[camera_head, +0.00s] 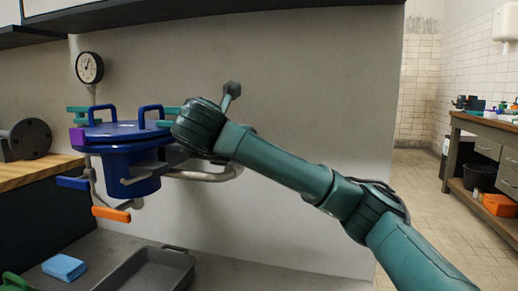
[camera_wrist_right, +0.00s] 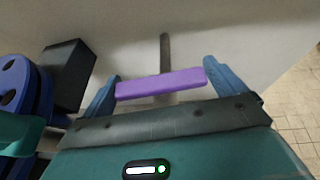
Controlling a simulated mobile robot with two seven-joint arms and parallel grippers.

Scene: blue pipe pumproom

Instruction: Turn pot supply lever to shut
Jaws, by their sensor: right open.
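In the right wrist view a purple lever bar (camera_wrist_right: 160,86) lies crosswise between the two blue fingers of my right gripper (camera_wrist_right: 161,74). The fingers are open, one near each end of the bar; I cannot tell whether they touch it. A grey stem runs away behind the bar. In the head view my right arm reaches in from the right to a blue lidded pot (camera_head: 130,182), and its wrist hides the gripper. A purple piece (camera_head: 78,137) shows at the pot's left rim; I cannot tell whether it is the same lever. My left gripper is not in view.
Around the pot are a blue lever (camera_head: 72,183), an orange lever (camera_head: 111,215), a curved pipe (camera_head: 208,175) and a gauge (camera_head: 89,67). Below are a grey tray (camera_head: 150,271) and a blue sponge (camera_head: 64,267). Open floor and a workbench (camera_head: 485,123) lie at right.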

